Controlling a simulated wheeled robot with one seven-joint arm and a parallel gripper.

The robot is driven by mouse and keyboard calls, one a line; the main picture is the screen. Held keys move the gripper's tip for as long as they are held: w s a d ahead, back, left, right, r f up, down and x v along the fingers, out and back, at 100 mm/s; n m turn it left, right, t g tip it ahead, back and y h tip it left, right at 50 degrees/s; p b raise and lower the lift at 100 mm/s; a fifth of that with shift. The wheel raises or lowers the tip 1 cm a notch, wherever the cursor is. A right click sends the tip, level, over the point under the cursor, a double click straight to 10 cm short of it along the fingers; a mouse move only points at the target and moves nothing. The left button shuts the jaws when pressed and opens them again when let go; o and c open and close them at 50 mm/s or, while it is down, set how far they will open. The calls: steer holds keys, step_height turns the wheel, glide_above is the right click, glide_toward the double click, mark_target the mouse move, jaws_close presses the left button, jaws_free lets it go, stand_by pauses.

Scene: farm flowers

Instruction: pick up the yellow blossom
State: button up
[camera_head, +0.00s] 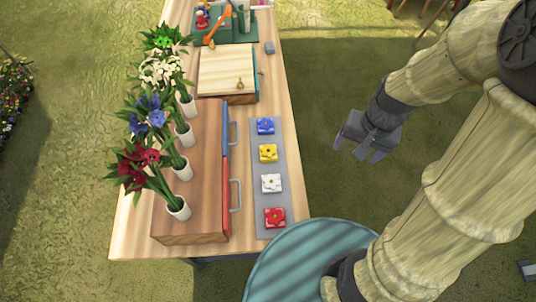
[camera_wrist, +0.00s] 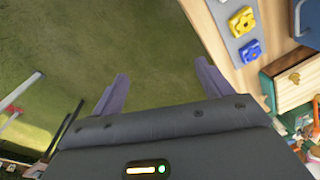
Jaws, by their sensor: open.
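The yellow blossom (camera_head: 268,153) sits on a grey strip (camera_head: 260,180) along the right side of the table, between a blue blossom (camera_head: 265,126) and a white blossom (camera_head: 271,183). A red blossom (camera_head: 275,217) is at the near end of the strip. The yellow blossom also shows at the top right of the wrist view (camera_wrist: 242,21), beside the blue one (camera_wrist: 250,51). My gripper (camera_head: 363,153) is open and empty, off the table to the right of the blossoms, above the grass. Its two fingers show spread in the wrist view (camera_wrist: 160,85).
A wooden drawer box (camera_head: 195,200) with blue and red fronts and handles stands left of the strip. Several potted flowers (camera_head: 178,207) line the left side. A second wooden box (camera_head: 228,70) is farther back. A teal round surface (camera_head: 290,265) is at the bottom.

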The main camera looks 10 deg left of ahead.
steer(key=w+a+f+m+g+y+b, duration=0.2)
steer(key=w+a+f+m+y+b, duration=0.1)
steer(key=w+f+m+y, duration=0.3)
steer(key=w+a+f+m+g+y+b, duration=0.2)
steer(key=w+a+f+m+y+b, duration=0.1)
steer(key=w+f+m+y, duration=0.3)
step_height(320, 180, down, 3)
steer(key=shift+w+r+m+y+b, duration=0.15)
steer(key=shift+w+m+y+b, duration=0.2)
steer(key=shift+w+m, duration=0.1)
steer(key=shift+a, duration=0.2)
steer(key=p, duration=0.1)
glide_toward(271, 151)
steer(key=x, duration=0.3)
steer(key=shift+s+a+r, duration=0.15)
steer(key=shift+s+a, duration=0.1)
steer(key=shift+a, duration=0.35)
steer(key=x, duration=0.2)
steer(key=p+x, duration=0.1)
steer(key=x, duration=0.2)
steer(key=shift+f, duration=0.35)
